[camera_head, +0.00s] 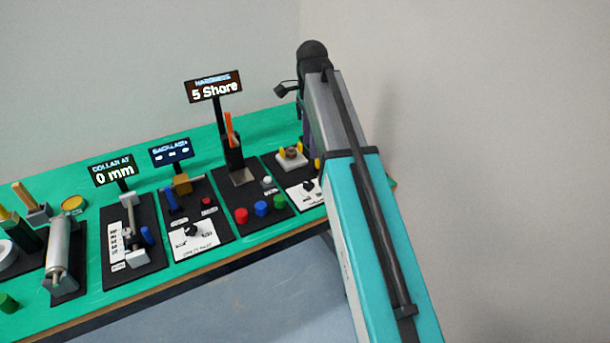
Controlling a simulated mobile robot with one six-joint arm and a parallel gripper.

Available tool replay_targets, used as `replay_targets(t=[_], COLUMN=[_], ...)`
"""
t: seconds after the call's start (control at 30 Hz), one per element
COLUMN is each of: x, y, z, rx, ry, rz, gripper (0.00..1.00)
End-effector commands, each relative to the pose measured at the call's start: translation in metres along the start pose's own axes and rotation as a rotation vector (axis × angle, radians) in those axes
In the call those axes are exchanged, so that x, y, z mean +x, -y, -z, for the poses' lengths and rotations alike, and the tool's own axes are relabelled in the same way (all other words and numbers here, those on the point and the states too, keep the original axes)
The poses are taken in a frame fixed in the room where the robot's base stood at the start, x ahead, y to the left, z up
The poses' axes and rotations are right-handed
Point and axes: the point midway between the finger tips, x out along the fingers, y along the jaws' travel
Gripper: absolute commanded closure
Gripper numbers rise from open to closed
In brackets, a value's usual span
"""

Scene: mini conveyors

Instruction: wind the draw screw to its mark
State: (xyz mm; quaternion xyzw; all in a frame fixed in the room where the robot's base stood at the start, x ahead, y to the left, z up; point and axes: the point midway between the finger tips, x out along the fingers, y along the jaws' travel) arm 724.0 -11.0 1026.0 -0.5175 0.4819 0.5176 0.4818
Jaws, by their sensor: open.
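The draw screw (130,217) appears to be the unit on a black plate at the left middle, with a pale rod between light end blocks. A blue handle (147,236) stands on its right side, and a white scale label (115,242) lies on its left. The display (113,170) behind it reads "COLLAR AT 0 mm". The mark is too small to make out. My gripper (309,152) is partly hidden behind my arm at the right end of the bench, with what look like two yellow fingertips apart. It is far from the draw screw.
Between them stand a backlash unit (181,186) with a dial and a hardness post (234,153) reading "5 Shore", with coloured buttons (262,208). A grey knob block (291,156) sits beneath my gripper.

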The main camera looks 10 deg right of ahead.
Motion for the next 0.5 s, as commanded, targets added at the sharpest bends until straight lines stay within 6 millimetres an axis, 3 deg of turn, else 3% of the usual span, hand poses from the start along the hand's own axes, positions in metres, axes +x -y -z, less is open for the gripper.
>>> replay_targets(t=[0.5], x=[0.009], y=[0.001], z=[-0.019], rx=[-0.026], ry=[0.0], rz=[-0.002], gripper=[0.53])
